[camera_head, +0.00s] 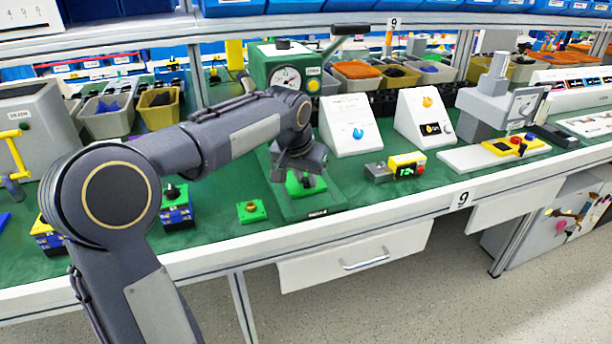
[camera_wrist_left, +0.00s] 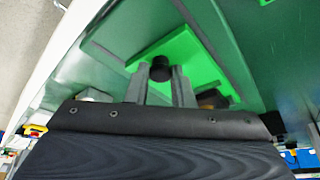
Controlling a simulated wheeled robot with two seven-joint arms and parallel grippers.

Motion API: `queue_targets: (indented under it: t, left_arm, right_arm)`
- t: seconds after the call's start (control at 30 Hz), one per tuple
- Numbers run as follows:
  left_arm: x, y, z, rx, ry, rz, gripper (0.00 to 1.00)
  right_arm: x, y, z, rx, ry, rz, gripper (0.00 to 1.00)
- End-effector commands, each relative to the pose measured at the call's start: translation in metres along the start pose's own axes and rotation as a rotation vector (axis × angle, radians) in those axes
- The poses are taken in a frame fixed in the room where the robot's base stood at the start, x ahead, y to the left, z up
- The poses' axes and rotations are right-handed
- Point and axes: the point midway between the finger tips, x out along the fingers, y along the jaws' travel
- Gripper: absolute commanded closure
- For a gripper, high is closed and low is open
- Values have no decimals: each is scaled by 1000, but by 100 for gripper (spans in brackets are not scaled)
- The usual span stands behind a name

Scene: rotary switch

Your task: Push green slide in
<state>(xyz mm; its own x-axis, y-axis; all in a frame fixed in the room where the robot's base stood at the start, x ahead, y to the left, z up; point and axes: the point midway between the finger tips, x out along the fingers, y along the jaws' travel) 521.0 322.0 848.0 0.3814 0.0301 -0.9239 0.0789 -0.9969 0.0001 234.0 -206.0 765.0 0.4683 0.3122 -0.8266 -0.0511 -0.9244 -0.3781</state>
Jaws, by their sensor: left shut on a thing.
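The bright green slide (camera_head: 294,187) lies on the dark green base (camera_head: 325,206) of a press with a round dial (camera_head: 287,77). In the left wrist view the slide (camera_wrist_left: 196,52) is a flat plate with a black knob (camera_wrist_left: 160,68). My left gripper (camera_head: 306,177) reaches down over the slide. In the left wrist view its two fingers (camera_wrist_left: 163,82) are shut on the black knob, one on each side. My forearm and wrist hide part of the press and the far end of the slide. My right gripper is not in view.
A small green block with a knob (camera_head: 251,211) stands left of the press base. A grey and yellow device (camera_head: 404,165) and two white sloped boxes (camera_head: 349,126) stand to the right. A blue box (camera_head: 176,212) is at the left. The table's front edge (camera_head: 400,205) is close.

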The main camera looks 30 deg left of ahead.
Motion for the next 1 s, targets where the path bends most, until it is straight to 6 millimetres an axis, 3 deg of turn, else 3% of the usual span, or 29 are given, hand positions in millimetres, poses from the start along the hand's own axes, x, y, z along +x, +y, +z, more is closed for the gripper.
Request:
queue_targets:
  t: [0.23, 0.47, 0.77, 0.8, 0.93, 1.0]
  left_arm:
    - [-1, -3, -4, -1, -1, 0, 100]
    - [5, -27, -27, -4, -3, 0, 100]
    - [11, -32, -30, -2, 7, -3, 100]
    - [11, -32, -30, -2, 8, -4, 75]
    - [11, -32, -29, -1, 6, -3, 58]
    - [11, -31, -29, -1, 5, -2, 57]
  right_arm:
    - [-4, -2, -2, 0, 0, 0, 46]
    - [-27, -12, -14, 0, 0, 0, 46]
    - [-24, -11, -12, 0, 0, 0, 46]
    - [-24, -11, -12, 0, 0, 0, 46]
    - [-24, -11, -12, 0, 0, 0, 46]
    - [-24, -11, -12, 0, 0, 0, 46]
